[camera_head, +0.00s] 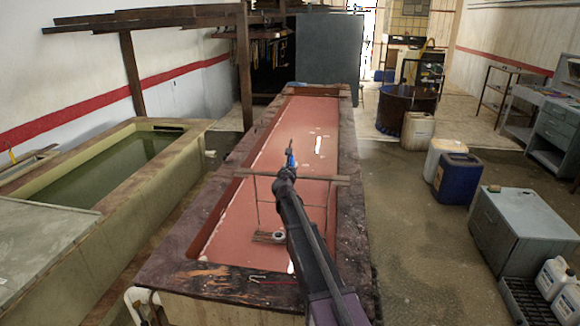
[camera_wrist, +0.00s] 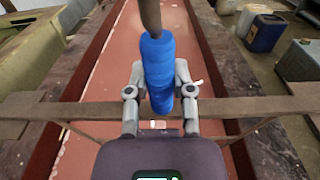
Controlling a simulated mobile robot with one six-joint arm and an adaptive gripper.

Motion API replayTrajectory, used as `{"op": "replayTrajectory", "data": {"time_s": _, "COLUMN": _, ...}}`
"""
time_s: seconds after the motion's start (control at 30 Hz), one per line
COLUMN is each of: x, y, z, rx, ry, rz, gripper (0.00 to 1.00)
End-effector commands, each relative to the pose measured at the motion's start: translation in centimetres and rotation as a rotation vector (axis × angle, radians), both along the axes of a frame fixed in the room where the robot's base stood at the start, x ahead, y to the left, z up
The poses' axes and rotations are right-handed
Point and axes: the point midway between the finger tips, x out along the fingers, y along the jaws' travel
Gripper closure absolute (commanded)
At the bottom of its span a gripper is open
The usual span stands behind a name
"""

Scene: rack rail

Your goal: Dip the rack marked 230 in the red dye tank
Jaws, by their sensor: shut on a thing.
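My gripper (camera_head: 288,169) is shut on a blue-wrapped handle (camera_wrist: 158,65), and a brown rod (camera_wrist: 150,14) extends beyond the blue part. The handle (camera_head: 291,158) stands roughly upright over the red dye tank (camera_head: 352,235). A brown crossbar (camera_head: 325,180) spans the tank's width at the gripper; it also shows in the wrist view (camera_wrist: 250,106). I cannot tell whether the bar touches the rims.
A tank of dark green liquid (camera_head: 100,165) stands to the left, with a covered part (camera_head: 40,240) nearer. A wooden frame (camera_head: 244,65) rises at the back left. A blue drum (camera_head: 456,178) and grey cabinet (camera_head: 510,235) stand right. The floor between is clear.

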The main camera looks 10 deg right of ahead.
Motion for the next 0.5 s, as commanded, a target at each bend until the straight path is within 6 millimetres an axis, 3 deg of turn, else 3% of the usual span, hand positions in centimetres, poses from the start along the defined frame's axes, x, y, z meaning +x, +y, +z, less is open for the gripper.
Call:
{"op": "replayTrajectory", "data": {"time_s": 0.03, "x": 0.0, "y": 0.0, "z": -1.0, "rx": -0.001, "ry": 0.0, "rz": 0.0, "gripper": 1.0}}
{"op": "replayTrajectory", "data": {"time_s": 0.5, "x": -0.1, "y": 0.0, "z": -5.3, "rx": -0.001, "ry": 0.0, "rz": 0.0, "gripper": 1.0}}
